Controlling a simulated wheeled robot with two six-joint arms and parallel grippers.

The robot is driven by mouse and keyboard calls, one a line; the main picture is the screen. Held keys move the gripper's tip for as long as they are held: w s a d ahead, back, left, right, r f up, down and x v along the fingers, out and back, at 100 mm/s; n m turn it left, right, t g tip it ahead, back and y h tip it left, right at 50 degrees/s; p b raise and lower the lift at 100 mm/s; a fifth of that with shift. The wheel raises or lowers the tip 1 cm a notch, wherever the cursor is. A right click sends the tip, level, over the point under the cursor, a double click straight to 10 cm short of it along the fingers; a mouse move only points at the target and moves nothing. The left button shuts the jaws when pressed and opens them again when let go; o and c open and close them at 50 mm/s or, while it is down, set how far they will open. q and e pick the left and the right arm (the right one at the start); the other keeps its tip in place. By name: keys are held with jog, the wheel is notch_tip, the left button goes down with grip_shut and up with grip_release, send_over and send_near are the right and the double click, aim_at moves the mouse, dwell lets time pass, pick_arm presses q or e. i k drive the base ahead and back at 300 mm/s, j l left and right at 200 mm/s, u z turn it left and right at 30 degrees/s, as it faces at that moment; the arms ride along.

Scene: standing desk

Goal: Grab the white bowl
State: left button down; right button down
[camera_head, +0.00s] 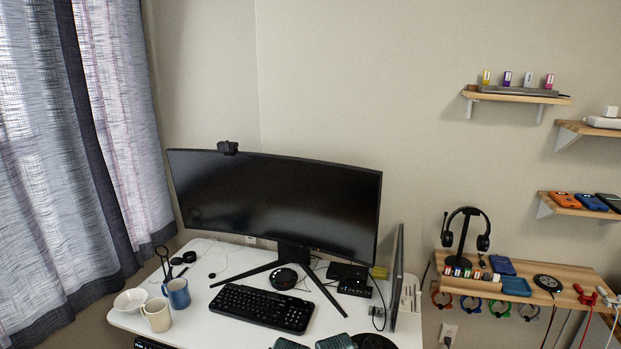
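The white bowl (130,301) sits upright at the left edge of the white desk (205,335). A cream mug (157,316) stands just to its right and slightly in front, close to or touching it in the picture. I cannot tell whether they touch.
A blue mug (177,292) stands right of the bowl. A black stand (163,263) rises behind it. The keyboard (262,308) and monitor (275,203) fill the middle. Dark teal shapes, cut off at the bottom edge, are unclear. A curtain (75,150) hangs at left.

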aim_at(129, 301)
jog(key=i+j, duration=0.1)
jog(key=j, duration=0.45)
jog(key=i+j, duration=0.1)
jog(key=j, duration=0.4)
jog(key=j+u, duration=0.1)
jog(key=j, duration=0.45)
jog(key=i+j, duration=0.15)
jog(key=j, duration=0.35)
